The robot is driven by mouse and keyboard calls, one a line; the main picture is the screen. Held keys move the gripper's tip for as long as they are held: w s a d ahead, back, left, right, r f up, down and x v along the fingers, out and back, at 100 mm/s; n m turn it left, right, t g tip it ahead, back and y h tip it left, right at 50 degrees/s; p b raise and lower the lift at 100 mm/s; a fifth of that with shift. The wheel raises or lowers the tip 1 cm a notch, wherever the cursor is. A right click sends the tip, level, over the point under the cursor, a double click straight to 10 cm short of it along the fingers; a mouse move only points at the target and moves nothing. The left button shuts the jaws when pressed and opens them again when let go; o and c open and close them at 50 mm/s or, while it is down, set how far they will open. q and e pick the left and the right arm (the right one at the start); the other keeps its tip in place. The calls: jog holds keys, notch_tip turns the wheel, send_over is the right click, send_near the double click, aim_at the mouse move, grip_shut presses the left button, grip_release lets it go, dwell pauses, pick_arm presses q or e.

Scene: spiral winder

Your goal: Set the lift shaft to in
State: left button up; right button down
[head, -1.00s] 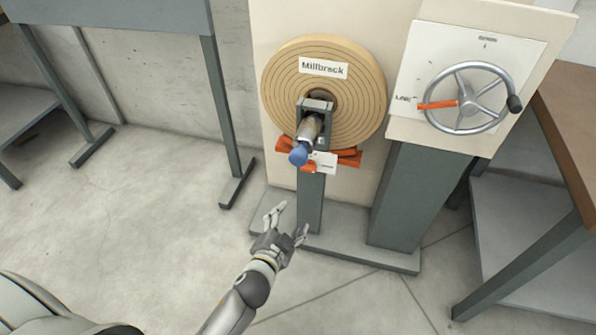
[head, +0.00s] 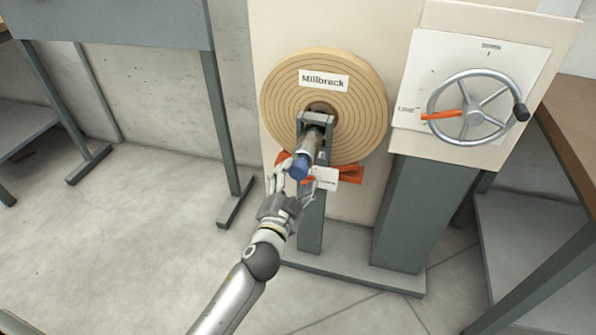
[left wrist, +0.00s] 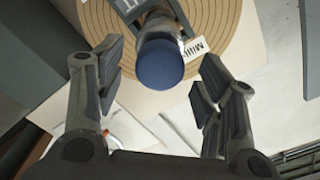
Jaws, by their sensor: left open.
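The lift shaft (head: 309,145) is a metal rod with a blue knob (head: 299,167) on its near end. It sticks out toward me from a grey bracket (head: 317,119) in front of the tan spiral disc (head: 362,115) marked Millbrack. My left gripper (head: 290,184) is open at the blue knob, with a finger on either side of it. In the left wrist view the blue knob (left wrist: 160,64) lies between and beyond the open fingers (left wrist: 158,90), with no clear contact. How far the shaft is pushed in is hard to tell. My right gripper is not in view.
A silver handwheel (head: 478,107) with an orange pointer (head: 441,115) is on the panel to the right. Orange blocks (head: 350,175) and a small white label plate (head: 326,179) sit below the disc. A brown-topped bench (head: 566,125) stands at the right. The floor at left is clear.

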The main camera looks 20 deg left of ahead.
aim_at(297, 175)
pick_arm(q)
jog(key=shift+w, duration=1.55)
